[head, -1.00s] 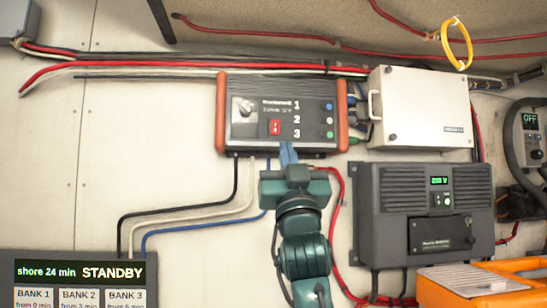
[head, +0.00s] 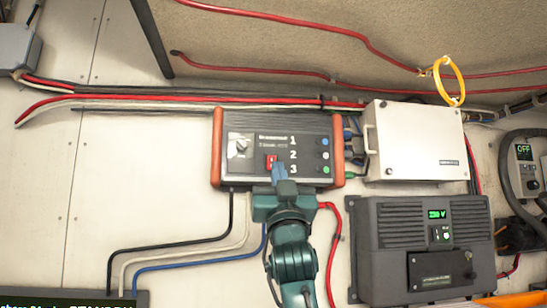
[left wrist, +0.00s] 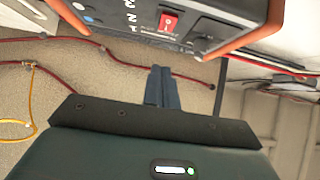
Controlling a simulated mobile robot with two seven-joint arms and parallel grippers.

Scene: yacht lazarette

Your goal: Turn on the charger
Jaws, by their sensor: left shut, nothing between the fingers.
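The charger (head: 262,135) is a dark box with orange-red end caps, mounted on the wall. Its front has a red switch (head: 271,161), a rotary knob (head: 240,146) and the numbers 1, 2, 3 beside small round blue, pale and green spots. My left gripper (head: 279,169) is shut and empty, its blue-grey fingers just below and right of the switch, overlapping the charger's front. In the left wrist view, the switch (left wrist: 168,21) shows upside down, with a visible gap to the fingertips (left wrist: 160,70). Contact is not visible. My right gripper is not in view.
A white box (head: 415,140) is right of the charger. A dark grey unit (head: 405,222) with a green "230 V" display is below it. Cables (head: 180,258) run below the charger. A yellow ring (head: 450,82) hangs above right. Bare wall lies to the left.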

